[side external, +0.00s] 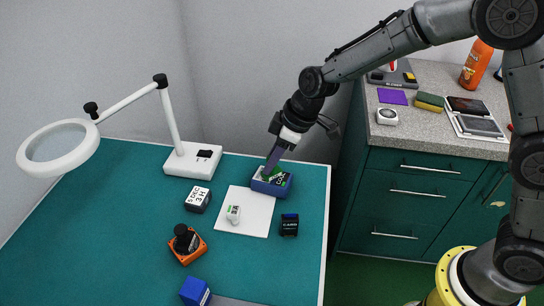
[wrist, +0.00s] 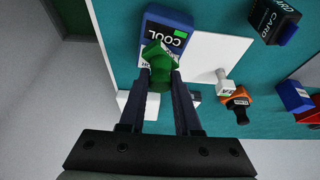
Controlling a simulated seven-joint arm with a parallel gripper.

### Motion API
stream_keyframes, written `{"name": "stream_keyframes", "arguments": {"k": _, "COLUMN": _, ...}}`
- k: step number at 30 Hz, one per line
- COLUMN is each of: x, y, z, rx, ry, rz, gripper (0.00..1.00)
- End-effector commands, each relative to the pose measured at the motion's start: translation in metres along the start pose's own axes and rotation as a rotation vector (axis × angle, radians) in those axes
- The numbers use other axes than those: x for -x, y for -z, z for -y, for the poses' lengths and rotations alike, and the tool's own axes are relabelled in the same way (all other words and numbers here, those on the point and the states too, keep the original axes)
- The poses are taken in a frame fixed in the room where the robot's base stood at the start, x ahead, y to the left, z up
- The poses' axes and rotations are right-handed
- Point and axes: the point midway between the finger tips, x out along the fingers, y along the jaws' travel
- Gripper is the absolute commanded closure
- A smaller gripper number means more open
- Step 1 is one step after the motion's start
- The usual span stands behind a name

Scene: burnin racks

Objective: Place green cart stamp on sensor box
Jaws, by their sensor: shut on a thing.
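The green cart stamp (wrist: 158,65) is between my gripper's fingertips (wrist: 160,76) in the wrist view, and the jaws are shut on it. The sensor box (side external: 262,187) is blue, with a light label and a green patch; in the wrist view the box (wrist: 154,26) reads "COOL". My gripper (side external: 273,168) points down at the top of this box in the side view. The stamp overlaps the box's lower part in the wrist view. I cannot tell whether the stamp touches the box. The fingers hide part of the stamp.
The box stands at the back of a white sheet (side external: 255,222). A label block (side external: 197,199), an orange-based black stamp (side external: 187,243) and a magnifier lamp (side external: 193,160) stand to the left.

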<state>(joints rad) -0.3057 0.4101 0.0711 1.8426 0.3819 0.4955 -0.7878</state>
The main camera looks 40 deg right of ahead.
Motion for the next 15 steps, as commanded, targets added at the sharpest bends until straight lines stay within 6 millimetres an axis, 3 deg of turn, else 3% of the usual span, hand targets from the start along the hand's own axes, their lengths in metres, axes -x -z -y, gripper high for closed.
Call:
{"name": "stream_keyframes", "arguments": {"k": 2, "x": -0.0021, "y": -0.0008, "z": 0.0000, "rx": 0.000, "ry": 0.000, "rz": 0.000, "gripper": 1.00}}
{"name": "stream_keyframes", "arguments": {"k": 3, "x": -0.0024, "y": -0.0010, "z": 0.0001, "rx": 0.000, "ry": 0.001, "rz": 0.000, "gripper": 0.65}}
{"name": "stream_keyframes", "arguments": {"k": 7, "x": -0.0022, "y": -0.0009, "z": 0.0001, "rx": 0.000, "ry": 0.001, "rz": 0.000, "gripper": 0.42}}
{"name": "stream_keyframes", "arguments": {"k": 15, "x": -0.0020, "y": -0.0009, "z": 0.0001, "rx": 0.000, "ry": 0.001, "rz": 0.000, "gripper": 0.39}}
